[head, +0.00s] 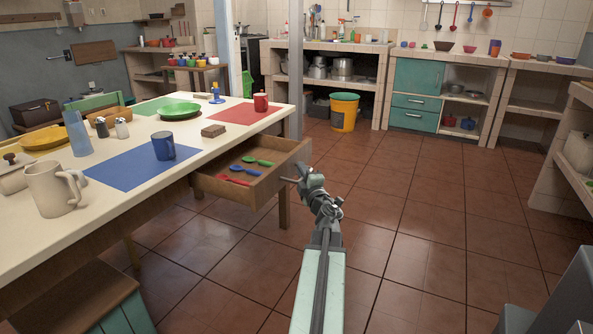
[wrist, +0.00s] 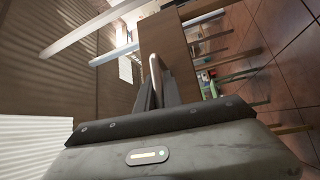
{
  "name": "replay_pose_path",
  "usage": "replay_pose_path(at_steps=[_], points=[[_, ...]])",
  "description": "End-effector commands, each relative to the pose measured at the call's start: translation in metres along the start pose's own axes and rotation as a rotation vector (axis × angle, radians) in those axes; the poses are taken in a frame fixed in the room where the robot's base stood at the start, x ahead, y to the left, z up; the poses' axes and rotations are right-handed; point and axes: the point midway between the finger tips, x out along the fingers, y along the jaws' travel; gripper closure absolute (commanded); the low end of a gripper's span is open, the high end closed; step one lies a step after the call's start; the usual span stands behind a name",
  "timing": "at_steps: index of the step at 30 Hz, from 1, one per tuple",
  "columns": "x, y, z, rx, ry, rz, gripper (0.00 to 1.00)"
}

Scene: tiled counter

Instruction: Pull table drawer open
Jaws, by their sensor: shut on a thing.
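The wooden table drawer (head: 224,192) stands pulled out from under the table's right side, with its inside showing. Red, blue and green spoons or similar utensils lie in it. My gripper (head: 297,181) is at the outer face of the drawer front. In the wrist view, my gripper (wrist: 156,96) is shut on the metal bar handle (wrist: 155,68), which stands out from the brown drawer front (wrist: 166,38). The fingertips partly hide the handle.
The cream table (head: 130,215) carries a blue mug (head: 163,146), a green plate (head: 179,111) and other tableware. A table leg (head: 284,210) stands below the drawer. The tiled floor (head: 415,210) to the right is clear. A yellow bucket (head: 344,113) stands at the back.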

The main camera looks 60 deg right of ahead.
Motion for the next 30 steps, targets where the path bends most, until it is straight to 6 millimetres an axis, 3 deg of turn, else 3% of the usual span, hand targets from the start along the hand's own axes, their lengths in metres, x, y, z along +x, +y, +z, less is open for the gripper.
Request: replay_pose_path(at_steps=[8, 9, 11, 30], points=[[0.002, 0.001, 0.004, 0.004, -0.010, 0.001, 1.00], [0.002, 0.001, 0.004, 0.004, -0.010, 0.001, 0.84], [0.002, 0.001, 0.004, 0.003, -0.010, 0.001, 0.67], [-0.003, -0.002, -0.004, 0.002, 0.001, -0.001, 0.67]])
